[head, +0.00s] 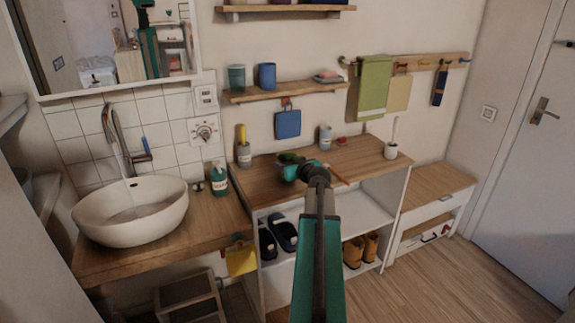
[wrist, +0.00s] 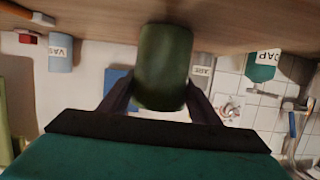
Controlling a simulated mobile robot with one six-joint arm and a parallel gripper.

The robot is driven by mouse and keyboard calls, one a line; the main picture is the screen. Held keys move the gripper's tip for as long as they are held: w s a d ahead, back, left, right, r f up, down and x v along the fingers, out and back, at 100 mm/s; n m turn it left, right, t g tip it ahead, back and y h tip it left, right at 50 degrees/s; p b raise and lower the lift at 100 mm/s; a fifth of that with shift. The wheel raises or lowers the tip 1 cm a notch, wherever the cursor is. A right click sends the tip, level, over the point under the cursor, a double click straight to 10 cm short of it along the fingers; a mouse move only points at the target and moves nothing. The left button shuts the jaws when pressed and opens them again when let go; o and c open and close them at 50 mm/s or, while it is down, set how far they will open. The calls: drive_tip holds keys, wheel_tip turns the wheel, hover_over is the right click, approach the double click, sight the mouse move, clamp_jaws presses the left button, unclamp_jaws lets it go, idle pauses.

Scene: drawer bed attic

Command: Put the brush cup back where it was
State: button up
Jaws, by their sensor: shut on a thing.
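My gripper (head: 303,168) is over the wooden top of the white cabinet, near its left half. It is shut on a dark green cup (head: 287,168), which my gripper partly hides. In the wrist view the green cup (wrist: 163,66) sits between the two dark fingers, against the wooden top (wrist: 100,22). I cannot tell whether it touches the top. I see no brush in it and no label on it. A grey cup with a yellow-handled thing (head: 243,153) stands at the top's back left corner. A white cup with an upright handle (head: 391,151) stands at its right end.
A pale blue labelled cup (head: 325,138) and a small red thing (head: 342,141) are at the back. A soap bottle (head: 219,181) stands left, beside the basin (head: 130,212). A wall shelf (head: 285,92) hangs above.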

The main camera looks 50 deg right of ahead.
drive_tip(key=shift+f, duration=0.25)
drive_tip(key=shift+f+b, duration=0.2)
drive_tip(key=shift+b, duration=0.15)
drive_tip(key=o, duration=1.3)
drive_tip(key=shift+r+p, duration=0.3)
drive_tip(key=shift+p, duration=0.15)
drive_tip(key=shift+s+a, duration=0.2)
drive_tip(key=shift+s, duration=0.1)
drive_tip(key=shift+b+v, duration=1.1)
drive_tip(key=shift+v, duration=4.5)
